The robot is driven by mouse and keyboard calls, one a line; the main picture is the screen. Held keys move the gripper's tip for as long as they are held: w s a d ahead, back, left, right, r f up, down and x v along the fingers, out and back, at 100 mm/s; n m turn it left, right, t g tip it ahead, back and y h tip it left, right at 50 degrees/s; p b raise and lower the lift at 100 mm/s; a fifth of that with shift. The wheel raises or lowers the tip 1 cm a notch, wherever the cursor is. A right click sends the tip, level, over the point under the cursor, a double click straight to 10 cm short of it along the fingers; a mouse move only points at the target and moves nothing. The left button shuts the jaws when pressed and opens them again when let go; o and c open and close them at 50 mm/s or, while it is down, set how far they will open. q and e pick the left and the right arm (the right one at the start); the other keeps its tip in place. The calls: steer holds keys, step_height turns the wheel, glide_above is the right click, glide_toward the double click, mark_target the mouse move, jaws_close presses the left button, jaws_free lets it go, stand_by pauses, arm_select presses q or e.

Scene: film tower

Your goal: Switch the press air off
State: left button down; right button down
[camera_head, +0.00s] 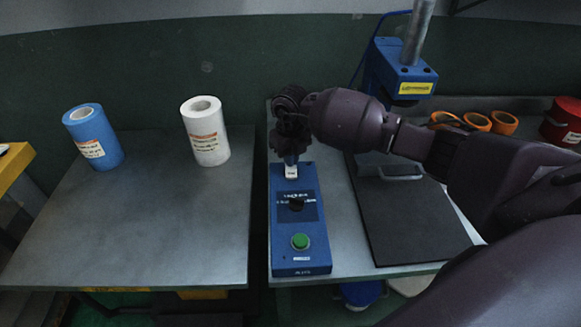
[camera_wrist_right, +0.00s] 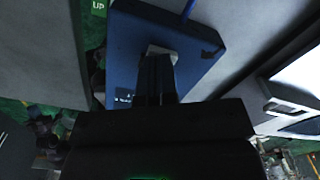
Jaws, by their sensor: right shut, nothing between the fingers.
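My right gripper (camera_head: 291,157) is shut and empty, pointing down at this far end. In the right wrist view its fingers (camera_wrist_right: 157,62) are together right at the pale piece (camera_wrist_right: 163,50) on the blue box (camera_wrist_right: 130,45). I cannot tell whether they touch it. The switch position is hidden. My left gripper is not in view.
A blue press head (camera_head: 404,72) on a metal column stands behind my right arm. A black plate (camera_head: 415,225) lies right of the box. Orange rings (camera_head: 477,121) and a red roll (camera_head: 563,122) are at the far right. Blue (camera_head: 93,136) and white (camera_head: 205,131) rolls stand on the left table.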

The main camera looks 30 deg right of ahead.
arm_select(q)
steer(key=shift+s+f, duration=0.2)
arm_select(e)
steer(key=shift+s+f, duration=0.1)
steer(key=shift+f, duration=0.15)
